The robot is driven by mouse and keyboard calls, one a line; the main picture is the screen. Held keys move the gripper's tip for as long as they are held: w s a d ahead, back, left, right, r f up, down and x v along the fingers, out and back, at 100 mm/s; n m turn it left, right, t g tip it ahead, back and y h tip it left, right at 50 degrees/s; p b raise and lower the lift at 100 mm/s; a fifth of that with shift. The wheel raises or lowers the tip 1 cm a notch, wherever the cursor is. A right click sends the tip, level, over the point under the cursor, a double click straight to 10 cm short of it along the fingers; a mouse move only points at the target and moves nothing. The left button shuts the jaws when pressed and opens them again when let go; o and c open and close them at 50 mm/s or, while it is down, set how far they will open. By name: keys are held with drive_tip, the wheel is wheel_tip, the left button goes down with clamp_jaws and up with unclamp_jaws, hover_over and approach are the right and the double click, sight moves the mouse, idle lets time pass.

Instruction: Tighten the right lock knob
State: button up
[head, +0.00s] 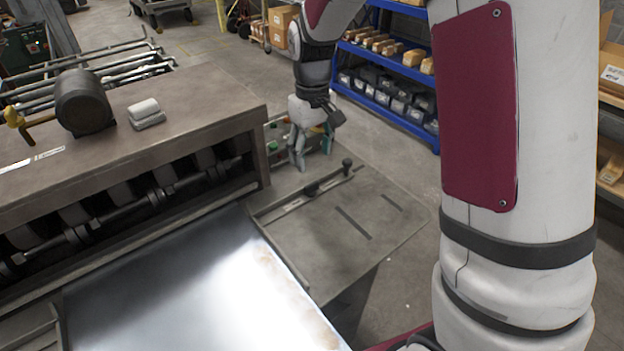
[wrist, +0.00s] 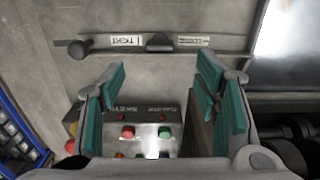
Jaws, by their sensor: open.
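A dark bar (head: 290,204) lies across the flat side table (head: 372,210) to the right of the metal sheet. It carries a black knob (head: 347,164) at its far end and a dark knob or clamp (head: 311,190) near its middle. In the wrist view the middle knob (wrist: 158,43) sits between two white labels; the left label (wrist: 125,41) reads TIGHT. The end knob (wrist: 78,49) is at the upper left there. My gripper (head: 312,160) points down beyond the bar, over the control box; its teal-padded fingers (wrist: 162,76) are apart and empty, not touching either knob.
A control box (wrist: 145,136) with red and green buttons is below and between my fingers in the wrist view. The roller machine (head: 190,110) stands left of my gripper. The shiny sheet (head: 200,280) lies in front. Blue shelving (head: 385,85) stands behind.

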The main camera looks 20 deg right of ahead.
sight(312, 185)
wheel_tip(312, 185, down, 9)
drive_tip(key=shift+f, duration=0.1)
idle(0.4)
drive_tip(key=c, duration=1.1)
